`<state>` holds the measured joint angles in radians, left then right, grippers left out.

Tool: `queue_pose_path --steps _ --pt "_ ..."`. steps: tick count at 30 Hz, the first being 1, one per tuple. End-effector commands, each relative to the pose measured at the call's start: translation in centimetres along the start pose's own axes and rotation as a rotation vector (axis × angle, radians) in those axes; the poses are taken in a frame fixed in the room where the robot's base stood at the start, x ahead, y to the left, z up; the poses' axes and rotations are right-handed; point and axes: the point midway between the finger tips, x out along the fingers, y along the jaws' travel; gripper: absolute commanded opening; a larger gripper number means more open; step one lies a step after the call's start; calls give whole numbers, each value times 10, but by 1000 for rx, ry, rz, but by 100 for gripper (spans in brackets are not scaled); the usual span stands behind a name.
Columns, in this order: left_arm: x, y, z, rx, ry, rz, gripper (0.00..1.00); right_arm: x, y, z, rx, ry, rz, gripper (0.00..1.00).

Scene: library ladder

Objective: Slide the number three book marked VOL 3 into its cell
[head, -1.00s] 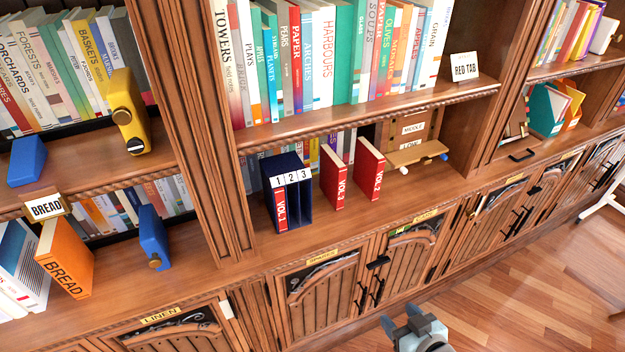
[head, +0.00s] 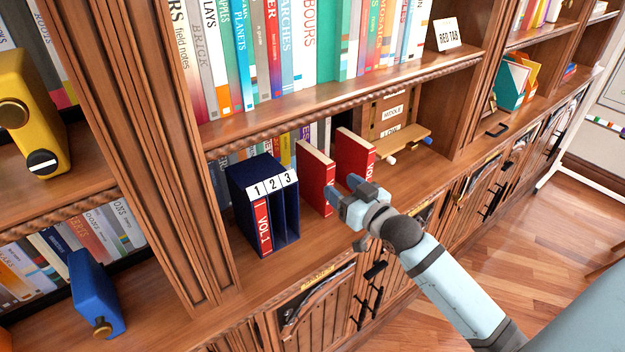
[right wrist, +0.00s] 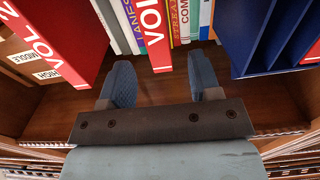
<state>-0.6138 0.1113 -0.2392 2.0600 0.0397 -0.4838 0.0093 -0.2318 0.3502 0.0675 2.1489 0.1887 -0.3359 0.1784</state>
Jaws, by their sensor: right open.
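The red VOL 3 book (head: 315,180) stands upright on the lower shelf, right of the blue box. The dark blue box (head: 240,190) has cells labelled 1, 2, 3; a red VOL 1 book (head: 262,226) fills cell 1, and cells 2 and 3 look empty. My right gripper (head: 345,188) is open in front of VOL 3. In the right wrist view, the VOL 3 spine (right wrist: 153,35) lies between the open fingers (right wrist: 160,82) in the picture; I see no grip on it. My left gripper is not in view.
A red VOL 2 book (head: 356,155) stands close to the right of VOL 3. Behind it is a wooden stand (head: 402,138) with a small ledge. Other books line the shelf's back. A thick wooden upright (head: 130,150) stands left of the box.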

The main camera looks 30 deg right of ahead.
Motion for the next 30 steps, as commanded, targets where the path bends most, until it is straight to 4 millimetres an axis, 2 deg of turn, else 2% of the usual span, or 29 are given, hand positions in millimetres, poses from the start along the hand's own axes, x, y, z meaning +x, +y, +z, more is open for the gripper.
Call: queue_pose_path --steps 3,8,18,26,28,30 --pt "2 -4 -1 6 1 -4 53 15 0 0 0 0 1 57" --pt "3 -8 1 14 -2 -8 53 24 0 1 0 -2 0 57" --pt "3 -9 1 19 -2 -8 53 68 2 3 0 -1 0 57" --pt "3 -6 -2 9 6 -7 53 72 2 4 0 -3 0 57" --pt "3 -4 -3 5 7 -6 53 72 2 4 0 -3 0 46" --pt "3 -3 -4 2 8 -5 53 72 2 4 0 -3 0 30"
